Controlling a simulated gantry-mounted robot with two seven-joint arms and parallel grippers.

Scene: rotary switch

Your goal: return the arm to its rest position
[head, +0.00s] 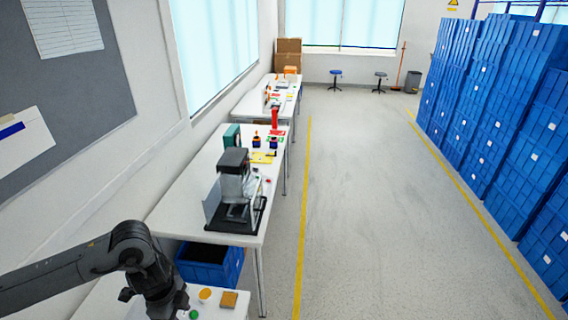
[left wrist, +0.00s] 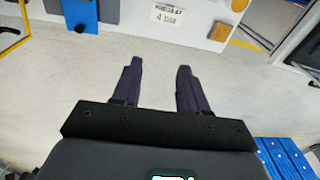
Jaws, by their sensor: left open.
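My left arm (head: 85,262) comes in from the lower left of the head view and bends down at the near bench. Its hand is cut off by the bottom edge there. In the left wrist view my left gripper (left wrist: 157,66) has its two dark fingers apart, with only pale floor between them. It holds nothing and touches nothing that I can see. A rotary switch cannot be clearly made out in either view. My right gripper is in neither view.
The near bench (head: 105,298) carries a yellow-orange round part (head: 205,294), an orange-brown block (head: 229,299) and a green button (head: 193,314). A printed label (left wrist: 168,13) shows in the wrist view. Beyond stand a blue crate (head: 235,265) and a long bench (head: 180,205). Open floor lies right.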

